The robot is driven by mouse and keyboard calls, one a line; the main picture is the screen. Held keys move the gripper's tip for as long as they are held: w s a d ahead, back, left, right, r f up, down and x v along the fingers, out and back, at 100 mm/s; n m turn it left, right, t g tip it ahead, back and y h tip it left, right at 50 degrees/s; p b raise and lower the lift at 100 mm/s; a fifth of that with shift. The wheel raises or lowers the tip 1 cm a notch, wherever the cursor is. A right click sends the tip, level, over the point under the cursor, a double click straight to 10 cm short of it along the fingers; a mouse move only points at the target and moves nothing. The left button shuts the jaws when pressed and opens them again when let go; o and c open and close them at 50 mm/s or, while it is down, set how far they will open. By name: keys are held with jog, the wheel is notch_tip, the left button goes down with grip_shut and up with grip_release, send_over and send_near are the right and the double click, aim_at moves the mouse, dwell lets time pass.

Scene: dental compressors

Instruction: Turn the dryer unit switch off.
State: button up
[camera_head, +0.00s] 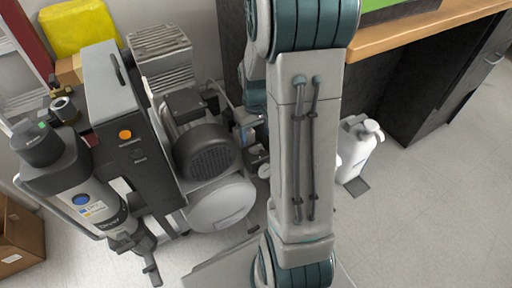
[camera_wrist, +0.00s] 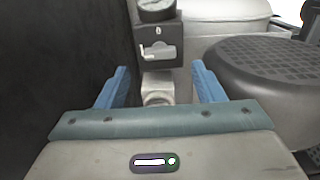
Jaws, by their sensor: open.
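In the wrist view my gripper (camera_wrist: 160,68) is open and empty, its two blue fingers pointing forward. Ahead, between and beyond the fingertips, is a small dark switch box (camera_wrist: 171,30) with a pale lever (camera_wrist: 143,51) on its front and a white mark above it. The lever appears apart from the fingers. A round gauge (camera_wrist: 156,8) sits on top, cut by the frame edge. In the head view the compressor and dryer assembly (camera_head: 112,95) stands at left, with a tall dark grey cabinet bearing an orange round mark.
A dark wall or panel (camera_wrist: 65,60) is close on the left in the wrist view. A ribbed dark motor cover (camera_wrist: 265,75) is close on the right.

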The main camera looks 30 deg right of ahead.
aim_at(256, 147)
notch_tip(256, 147, down, 5)
jog(key=shift+f+b, duration=0.15)
jog(key=shift+b, duration=0.75)
jog(key=c, duration=1)
